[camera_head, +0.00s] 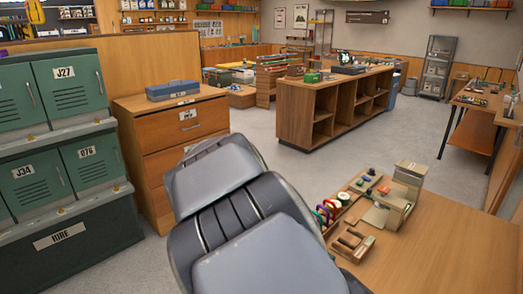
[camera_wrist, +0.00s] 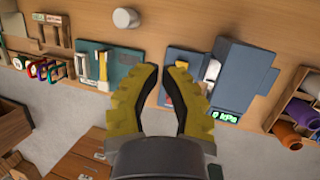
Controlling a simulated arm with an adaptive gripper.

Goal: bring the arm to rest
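My gripper (camera_wrist: 160,68) shows in the wrist view with two yellow fingers and dark inner pads. The fingers appear over the wooden counter edge and the floor, near a blue-grey device with a green display reading about "0 kPa" (camera_wrist: 224,116). I cannot tell the distance to it. In the head view my grey arm links fill the lower middle, and the gripper itself is not visible there.
A counter (camera_head: 450,240) at lower right holds small goods and a beige device (camera_head: 411,175). Green lockers (camera_head: 70,85) and a drawer cabinet (camera_head: 165,135) with a blue box (camera_head: 172,91) stand left. A wooden island (camera_head: 310,112) stands beyond. Grey floor (camera_head: 400,130) between is clear.

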